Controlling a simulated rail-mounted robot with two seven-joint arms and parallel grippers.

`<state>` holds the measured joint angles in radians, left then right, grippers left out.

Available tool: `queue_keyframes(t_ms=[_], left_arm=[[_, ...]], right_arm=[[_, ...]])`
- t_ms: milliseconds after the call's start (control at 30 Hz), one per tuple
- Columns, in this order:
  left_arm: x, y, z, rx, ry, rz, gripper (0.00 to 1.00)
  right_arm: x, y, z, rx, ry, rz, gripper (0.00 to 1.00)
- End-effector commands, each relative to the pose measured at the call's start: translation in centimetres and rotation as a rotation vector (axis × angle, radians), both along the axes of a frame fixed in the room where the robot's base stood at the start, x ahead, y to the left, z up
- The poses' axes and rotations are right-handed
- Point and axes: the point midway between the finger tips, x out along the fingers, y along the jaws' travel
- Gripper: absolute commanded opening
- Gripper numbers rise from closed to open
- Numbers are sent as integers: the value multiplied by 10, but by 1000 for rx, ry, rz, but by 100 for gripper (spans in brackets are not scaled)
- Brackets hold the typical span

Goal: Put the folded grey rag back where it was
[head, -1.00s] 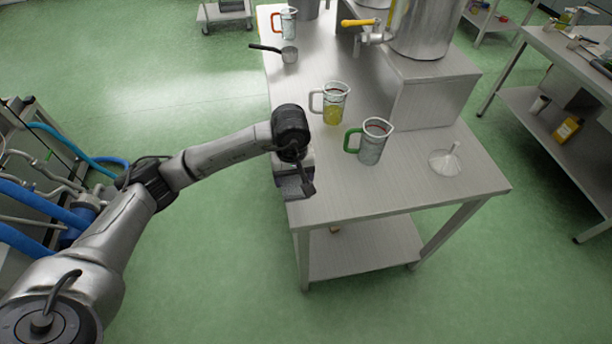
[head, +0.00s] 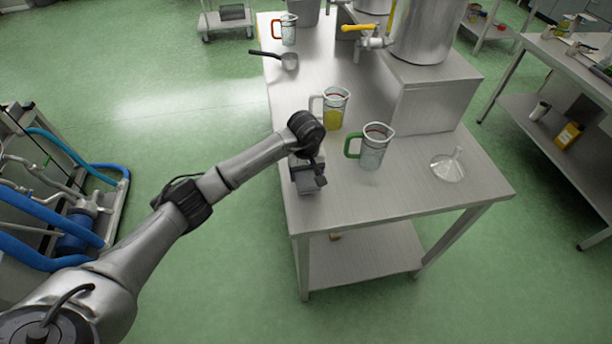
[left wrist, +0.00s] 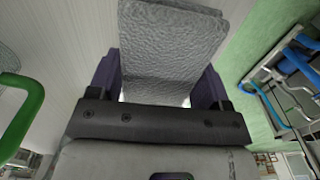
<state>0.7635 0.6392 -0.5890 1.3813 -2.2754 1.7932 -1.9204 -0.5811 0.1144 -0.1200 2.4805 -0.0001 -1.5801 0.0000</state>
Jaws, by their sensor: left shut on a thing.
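The folded grey rag (left wrist: 172,45) fills the upper middle of the left wrist view, its surface textured. My left gripper (head: 309,182) is shut on it, with a dark finger on each side of it in the wrist view. In the head view, the gripper is over the near left part of the steel table (head: 385,197), left of the green-handled jug (head: 374,147). The rag is hard to make out from the gripper there. I cannot tell whether the rag touches the tabletop. My right gripper is out of view.
A white-handled jug with yellow liquid (head: 333,112) stands just behind the gripper. A clear funnel (head: 448,166) lies to the right. A saucepan (head: 288,61) and a red-handled jug (head: 288,32) stand farther back. The front of the tabletop is clear.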

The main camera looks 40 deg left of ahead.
Motion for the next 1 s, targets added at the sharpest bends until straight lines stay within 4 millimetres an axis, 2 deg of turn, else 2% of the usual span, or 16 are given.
queue_keyframes(t_ms=[33, 100, 533, 567, 600, 800, 1000], left_arm=[[0, -1, -9, -2, 1, 0, 50], [0, -1, -15, -2, 1, 1, 50], [0, 0, -21, 1, -1, 0, 50], [0, 0, -20, 1, -1, 0, 74], [0, 0, -20, 0, 0, 0, 78], [0, 0, -20, 0, 0, 0, 97], [0, 0, -19, 0, 0, 0, 97]], right_arm=[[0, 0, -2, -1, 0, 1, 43], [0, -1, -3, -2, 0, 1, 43], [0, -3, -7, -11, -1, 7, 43], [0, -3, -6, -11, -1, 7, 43], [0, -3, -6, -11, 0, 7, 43], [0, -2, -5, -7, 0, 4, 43], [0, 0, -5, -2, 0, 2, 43]])
